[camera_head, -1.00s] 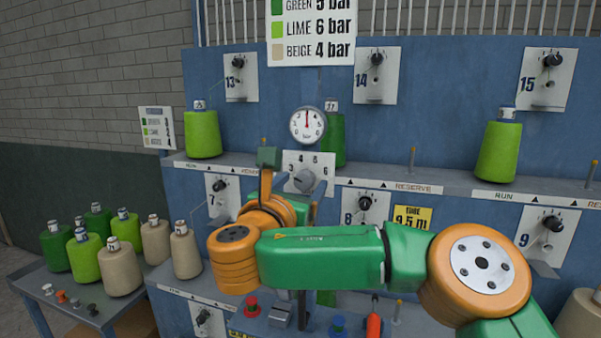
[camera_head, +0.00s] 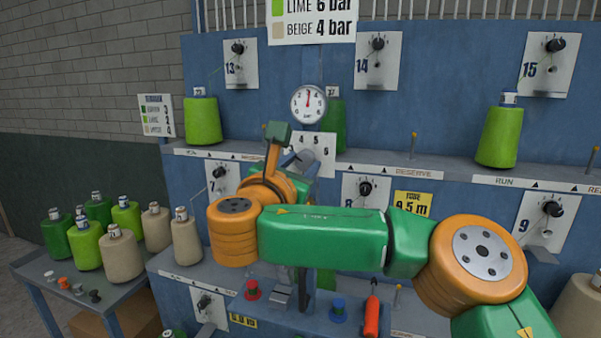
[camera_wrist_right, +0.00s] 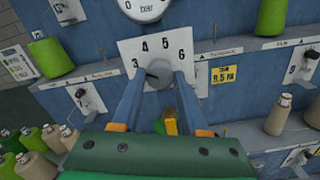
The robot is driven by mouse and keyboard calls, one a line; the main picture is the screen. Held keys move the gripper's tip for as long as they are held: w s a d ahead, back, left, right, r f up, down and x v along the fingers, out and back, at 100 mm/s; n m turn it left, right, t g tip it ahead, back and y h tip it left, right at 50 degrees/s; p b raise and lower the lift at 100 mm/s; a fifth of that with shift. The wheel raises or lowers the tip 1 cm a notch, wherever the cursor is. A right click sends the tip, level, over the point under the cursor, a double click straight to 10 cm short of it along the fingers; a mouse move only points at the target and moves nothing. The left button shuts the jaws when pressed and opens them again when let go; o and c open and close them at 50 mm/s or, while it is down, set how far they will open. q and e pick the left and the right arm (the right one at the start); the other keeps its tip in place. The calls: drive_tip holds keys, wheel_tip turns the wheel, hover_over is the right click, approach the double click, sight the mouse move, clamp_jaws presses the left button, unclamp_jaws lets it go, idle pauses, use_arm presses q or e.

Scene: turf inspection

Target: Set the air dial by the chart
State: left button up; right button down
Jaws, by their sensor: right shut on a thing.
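The air dial is a grey knob (camera_wrist_right: 158,76) on a white plate (camera_wrist_right: 155,50) marked 3, 4, 5 and 6. Its dark mark points left, toward the 3. My right gripper (camera_wrist_right: 159,82) is shut on the knob, one finger on each side. In the head view the plate (camera_head: 322,150) is partly hidden by my right wrist and gripper (camera_head: 302,160). The round gauge (camera_head: 309,103) above it has its needle about straight up; its numbers are too small to read surely. The chart (camera_head: 313,24) shows lime 6 bar and beige 4 bar; its top is cut off. My left gripper is out of view.
A lime cone (camera_head: 203,121) and a dark green cone (camera_head: 335,128) stand on the shelf near the gauge. Several cones stand on a side table (camera_head: 30,272) at left.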

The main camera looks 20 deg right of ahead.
drive_tip(key=m+b, duration=0.2)
drive_tip(key=shift+f+m+b, duration=0.3)
drive_tip(key=shift+f+m, duration=0.1)
drive_tip(key=m+b, duration=0.3)
drive_tip(key=m, duration=0.1)
drive_tip(key=m+b, duration=0.2)
drive_tip(key=m, duration=0.3)
drive_tip(key=shift+r, duration=0.15)
drive_tip(key=shift+r+m+b, duration=0.15)
drive_tip(key=shift+m+b, duration=0.6)
drive_tip(key=shift+m, duration=1.55)
drive_tip(key=shift+c, duration=2.1)
unclamp_jaws()
drive_tip(key=shift+w, duration=0.1)
